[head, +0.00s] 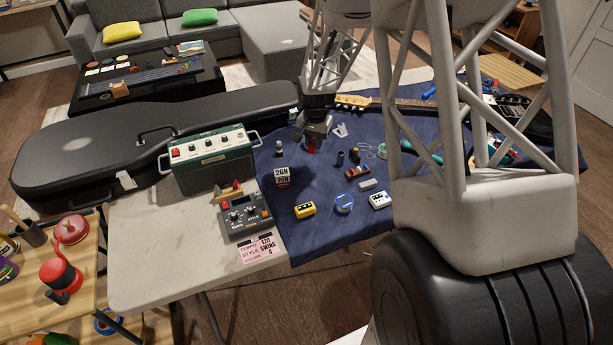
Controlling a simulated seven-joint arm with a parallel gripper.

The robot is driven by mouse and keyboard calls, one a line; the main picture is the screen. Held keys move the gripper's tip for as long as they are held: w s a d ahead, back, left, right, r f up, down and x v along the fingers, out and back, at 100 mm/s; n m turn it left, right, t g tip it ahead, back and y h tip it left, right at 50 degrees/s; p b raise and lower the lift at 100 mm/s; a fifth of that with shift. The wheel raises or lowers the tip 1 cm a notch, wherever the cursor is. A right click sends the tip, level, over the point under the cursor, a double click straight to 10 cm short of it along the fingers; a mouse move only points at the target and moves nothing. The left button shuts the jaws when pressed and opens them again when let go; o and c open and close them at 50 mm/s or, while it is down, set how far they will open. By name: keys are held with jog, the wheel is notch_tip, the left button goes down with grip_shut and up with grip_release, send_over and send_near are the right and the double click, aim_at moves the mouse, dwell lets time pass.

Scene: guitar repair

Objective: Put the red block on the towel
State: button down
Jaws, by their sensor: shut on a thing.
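A dark blue towel (325,220) covers the right part of the table. My gripper (314,139) points down over the far-left part of the towel. It is shut on a small red block (312,146), which shows just below the fingers. The fingers hide part of the block. I cannot tell whether its underside touches the towel.
A green amplifier (212,158) and grey pedal (244,215) stand left. My arm hides the right side.

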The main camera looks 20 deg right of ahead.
send_over(314, 170)
jog(key=shift+a+f, duration=0.1)
jog(key=shift+f, duration=3)
jog(key=shift+f, duration=1.9)
jog(key=shift+f, duration=0.1)
jog(key=c, duration=1)
grip_release()
notch_tip(314, 170, up, 12)
jog(key=shift+s+r, duration=0.1)
jog(key=shift+r, duration=0.05)
